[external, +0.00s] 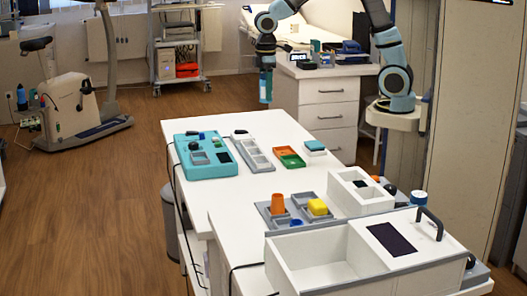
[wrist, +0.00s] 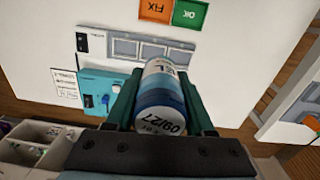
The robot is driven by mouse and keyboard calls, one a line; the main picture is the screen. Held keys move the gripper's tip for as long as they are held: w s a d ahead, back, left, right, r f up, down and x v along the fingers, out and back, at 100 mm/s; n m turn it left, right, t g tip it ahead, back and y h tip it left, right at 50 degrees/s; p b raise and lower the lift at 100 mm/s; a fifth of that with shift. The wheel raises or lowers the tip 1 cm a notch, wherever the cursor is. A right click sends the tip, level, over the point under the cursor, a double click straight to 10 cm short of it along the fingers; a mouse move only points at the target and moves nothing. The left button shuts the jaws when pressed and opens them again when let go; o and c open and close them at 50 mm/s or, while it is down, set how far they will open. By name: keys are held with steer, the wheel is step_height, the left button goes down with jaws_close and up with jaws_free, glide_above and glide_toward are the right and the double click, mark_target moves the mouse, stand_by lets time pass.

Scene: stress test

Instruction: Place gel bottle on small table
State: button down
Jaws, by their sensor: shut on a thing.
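My gripper (external: 266,68) is shut on the gel bottle (external: 265,90), a blue cylinder hanging upright in the air near the far left end of the white table (external: 250,205). In the wrist view the green fingers of my gripper (wrist: 160,88) clasp the bottle (wrist: 160,98) from both sides. Which surface is the small table I cannot tell.
A drawer cabinet (external: 325,115) with a cluttered top stands behind.

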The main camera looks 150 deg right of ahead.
steer(key=w+a+r+n, duration=0.2)
steer(key=w+a+n, duration=0.2)
steer(key=w+a, duration=1.4)
steer(key=w+a+n, duration=0.2)
steer(key=w+a, duration=0.2)
steer(key=a, duration=0.6)
steer(key=w+a+n, duration=0.2)
steer(key=w+a, duration=0.1)
steer(key=a, duration=0.7)
steer(key=s+d+f+m+b, duration=0.1)
steer(key=s+d+f, duration=0.4)
steer(key=d, duration=0.4)
steer(key=s+d+f+m+b, duration=0.1)
steer(key=s+d+f, duration=0.2)
steer(key=s+d, duration=0.4)
steer(key=s+d+f+m+b, duration=0.15)
steer(key=s+d+f, duration=0.35)
steer(key=d, duration=0.5)
steer(key=shift+w+f+p, duration=0.15)
steer(key=shift+f+p, duration=0.85)
steer(key=shift+f, duration=3.75)
